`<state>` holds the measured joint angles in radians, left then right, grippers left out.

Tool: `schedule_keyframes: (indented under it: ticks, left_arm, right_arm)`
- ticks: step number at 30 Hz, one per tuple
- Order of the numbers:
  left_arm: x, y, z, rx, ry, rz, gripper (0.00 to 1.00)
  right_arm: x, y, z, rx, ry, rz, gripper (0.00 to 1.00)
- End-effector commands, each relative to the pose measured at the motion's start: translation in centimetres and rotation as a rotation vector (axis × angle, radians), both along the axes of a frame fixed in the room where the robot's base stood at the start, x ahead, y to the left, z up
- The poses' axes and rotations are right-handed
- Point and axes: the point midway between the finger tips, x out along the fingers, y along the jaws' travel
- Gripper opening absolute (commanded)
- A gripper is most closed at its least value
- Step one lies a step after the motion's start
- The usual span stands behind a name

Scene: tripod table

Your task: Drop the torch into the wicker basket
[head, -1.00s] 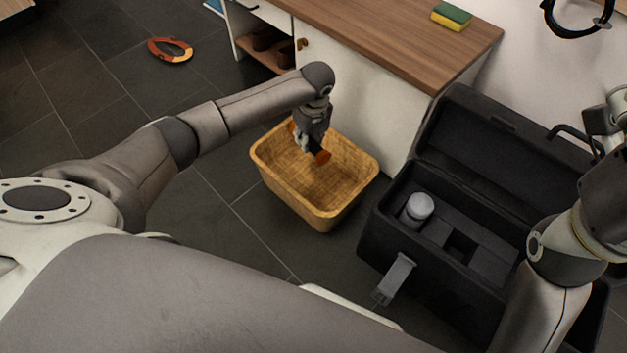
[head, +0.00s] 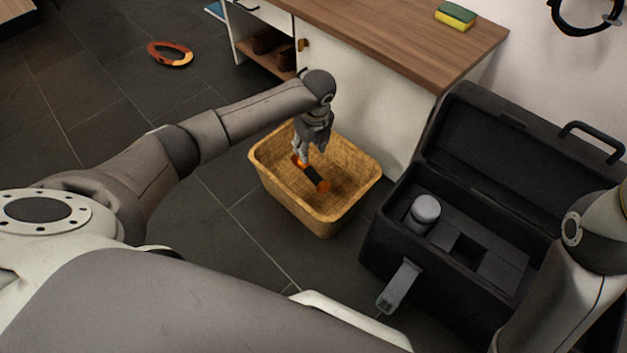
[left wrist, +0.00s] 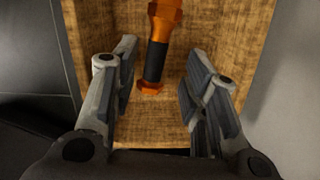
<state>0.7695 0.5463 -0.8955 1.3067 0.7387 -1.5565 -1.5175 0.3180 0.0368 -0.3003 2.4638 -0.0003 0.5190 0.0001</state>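The wicker basket (head: 345,211) stands on the dark tiled floor in front of the wooden-topped cabinet. The torch (head: 313,176), orange with a black grip, shows inside the basket's walls below my left gripper (head: 303,157). In the left wrist view the torch (left wrist: 156,62) lies beyond the fingertips, apart from both fingers, against the woven basket bottom (left wrist: 220,40). There my left gripper (left wrist: 158,85) has its fingers spread wide and empty. My right arm comes in at the right edge of the head view; its gripper is out of the picture.
A black open toolbox (head: 378,235) with a grey-capped cylinder (head: 424,209) stands right of the basket. The cabinet (head: 375,110) is close behind the basket, with a sponge (head: 455,16) on top. An orange ring-shaped thing (head: 170,54) lies on clear floor at the upper left.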

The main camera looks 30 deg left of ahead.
Motion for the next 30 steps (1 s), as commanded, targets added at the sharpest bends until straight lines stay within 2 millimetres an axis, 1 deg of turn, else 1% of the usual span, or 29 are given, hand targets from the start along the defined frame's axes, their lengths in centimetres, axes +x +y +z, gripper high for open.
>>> schedule_keyframes:
  ticks: [10,14,17,24,27,30]
  left_arm:
    - [0.0,0.0,0.0,0.000,0.001,0.000,0.51]
    - [0.0,-0.1,0.9,0.000,0.000,0.000,0.51]
    - [-0.1,-0.3,2.5,0.000,-0.004,0.001,0.51]
    - [-0.4,-1.0,7.7,-0.001,-0.004,-0.002,0.51]
    - [-0.6,-1.3,9.5,0.000,-0.004,-0.002,0.51]
    - [-0.7,-1.4,10.7,0.000,-0.002,0.001,0.51]
  right_arm:
    - [0.1,0.0,-0.1,0.001,0.003,0.000,1.00]
    - [0.1,0.0,-0.1,0.001,0.003,0.000,1.00]
    - [0.1,0.0,-0.1,0.001,0.003,0.000,1.00]
    - [0.1,0.0,-0.1,0.000,0.002,0.000,1.00]
    - [0.1,0.0,-0.1,0.000,0.002,0.000,1.00]
    - [0.0,0.0,-0.1,0.000,0.002,0.000,1.00]
